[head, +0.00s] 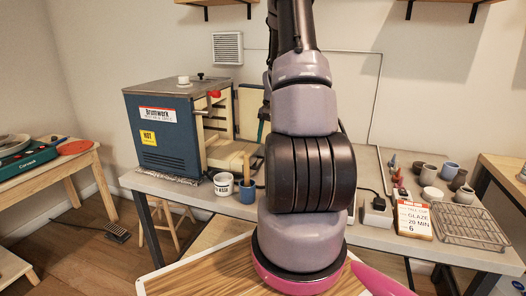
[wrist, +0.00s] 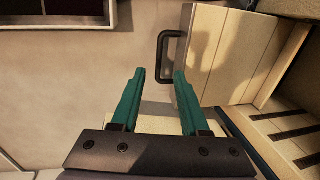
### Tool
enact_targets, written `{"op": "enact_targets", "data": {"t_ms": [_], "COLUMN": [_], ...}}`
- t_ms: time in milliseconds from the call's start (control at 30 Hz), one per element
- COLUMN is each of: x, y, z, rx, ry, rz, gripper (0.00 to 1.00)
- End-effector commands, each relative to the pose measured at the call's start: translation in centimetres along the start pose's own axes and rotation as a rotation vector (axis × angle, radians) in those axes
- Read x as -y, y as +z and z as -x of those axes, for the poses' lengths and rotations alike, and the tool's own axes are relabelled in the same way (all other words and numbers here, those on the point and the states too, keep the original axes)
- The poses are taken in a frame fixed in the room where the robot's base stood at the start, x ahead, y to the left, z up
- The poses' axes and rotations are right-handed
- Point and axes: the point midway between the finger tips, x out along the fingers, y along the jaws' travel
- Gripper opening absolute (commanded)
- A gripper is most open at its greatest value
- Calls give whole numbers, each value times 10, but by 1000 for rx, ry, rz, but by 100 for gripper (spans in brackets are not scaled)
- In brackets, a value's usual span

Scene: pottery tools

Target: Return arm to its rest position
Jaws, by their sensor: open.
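My arm (head: 303,110) rises upright through the middle of the head view and hides much of what is behind it. In the head view a small teal part shows at the arm's left edge; most of the gripper is hidden. The fingertips point toward a dark handle (wrist: 163,62) on the cream brick-lined kiln door (wrist: 232,50).
The blue kiln (head: 168,130) stands open on the grey table (head: 400,240), left of my arm. A white cup (head: 223,184) and a blue cup (head: 247,192) stand before it. Right of my arm are a glaze sign (head: 415,220), a wire rack (head: 470,226) and several pots.

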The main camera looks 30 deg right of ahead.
Motion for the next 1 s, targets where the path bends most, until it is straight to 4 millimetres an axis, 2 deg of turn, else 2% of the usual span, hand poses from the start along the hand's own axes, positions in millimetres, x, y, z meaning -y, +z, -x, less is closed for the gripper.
{"op": "enact_targets", "data": {"t_ms": [67, 200, 767, 867, 967, 1000], "x": [1, 0, 2, 14, 34, 44], "y": [0, 0, 2, 10, 31, 44], "z": [9, 16, 20, 38, 73, 90], "rx": [-1, 0, -3, -20, -51, -66], "ry": [-1, 0, -2, -12, -31, -42], "rz": [0, 0, 4, 27, 73, 96], "gripper": [45, 45, 45, 45, 45, 45]}}
